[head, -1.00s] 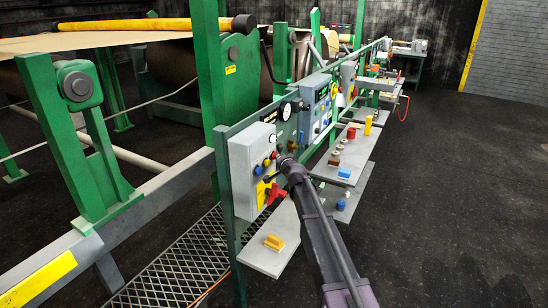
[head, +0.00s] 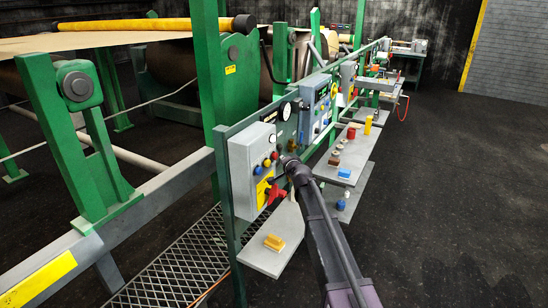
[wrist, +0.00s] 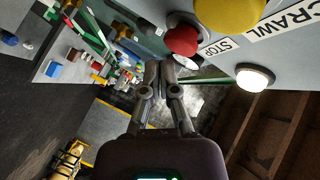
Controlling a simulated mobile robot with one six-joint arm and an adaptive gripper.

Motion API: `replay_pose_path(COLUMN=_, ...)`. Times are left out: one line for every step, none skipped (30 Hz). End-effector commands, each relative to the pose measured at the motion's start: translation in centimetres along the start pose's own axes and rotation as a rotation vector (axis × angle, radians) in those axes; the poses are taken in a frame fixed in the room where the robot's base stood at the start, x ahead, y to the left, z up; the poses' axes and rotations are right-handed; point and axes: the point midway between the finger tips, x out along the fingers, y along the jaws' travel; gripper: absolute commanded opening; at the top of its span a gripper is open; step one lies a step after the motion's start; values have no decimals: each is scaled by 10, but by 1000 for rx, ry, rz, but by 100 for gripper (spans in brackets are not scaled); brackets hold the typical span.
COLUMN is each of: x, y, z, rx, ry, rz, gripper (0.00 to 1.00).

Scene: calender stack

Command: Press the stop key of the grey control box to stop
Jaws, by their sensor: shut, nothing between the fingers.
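The grey control box (head: 240,180) stands at the near end of the green rail in the head view. In the wrist view its face (wrist: 292,70) fills the upper right. The red stop key (wrist: 182,41) sits there beside a white STOP label (wrist: 217,47). In the head view small coloured keys show on the box, including red ones. My gripper (wrist: 158,66) is shut and empty, its fingertips just below and left of the red key in the wrist picture. I cannot tell the depth gap between them. In the head view my gripper (head: 286,162) is beside the box's right side.
A yellow key (wrist: 230,12) and CRAWL label (wrist: 285,22) are near the red key, with a lit white lamp (wrist: 255,78) below. A red handle (head: 275,194) sticks out of the box. A shelf (head: 262,257) with a yellow block lies below. Dark floor is clear to the right.

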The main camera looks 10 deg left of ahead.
Motion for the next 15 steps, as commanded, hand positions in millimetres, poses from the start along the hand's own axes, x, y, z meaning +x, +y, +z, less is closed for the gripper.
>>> replay_pose_path(x=0, y=0, z=0, rx=0, ry=0, rz=0, gripper=0)
replay_pose_path(x=0, y=0, z=0, rx=0, ry=0, rz=0, gripper=0)
replay_pose_path(x=0, y=0, z=0, rx=0, ry=0, rz=0, gripper=0)
replay_pose_path(x=0, y=0, z=0, rx=0, ry=0, rz=0, gripper=0)
replay_pose_path(x=0, y=0, z=0, rx=0, ry=0, rz=0, gripper=0)
replay_pose_path(x=-1, y=0, z=0, rx=0, ry=0, rz=0, gripper=0)
replay_pose_path(x=-1, y=1, z=-1, rx=1, ry=0, rz=0, gripper=0)
replay_pose_path(x=-2, y=1, z=-1, rx=1, ry=0, rz=0, gripper=0)
replay_pose_path(x=-3, y=2, z=-2, rx=1, ry=0, rz=0, gripper=0)
replay_pose_path(x=-4, y=3, z=-3, rx=2, ry=0, rz=0, gripper=0)
replay_pose_path(x=-6, y=4, z=-3, rx=2, ry=0, rz=0, gripper=0)
replay_pose_path(x=-8, y=5, z=-5, rx=2, ry=0, rz=0, gripper=0)
replay_pose_path(x=-9, y=6, z=-6, rx=1, ry=0, rz=0, gripper=0)
replay_pose_path(x=-11, y=7, z=-7, rx=1, ry=0, rz=0, gripper=0)
replay_pose_path(x=-13, y=8, z=-8, rx=2, ry=0, rz=0, gripper=0)
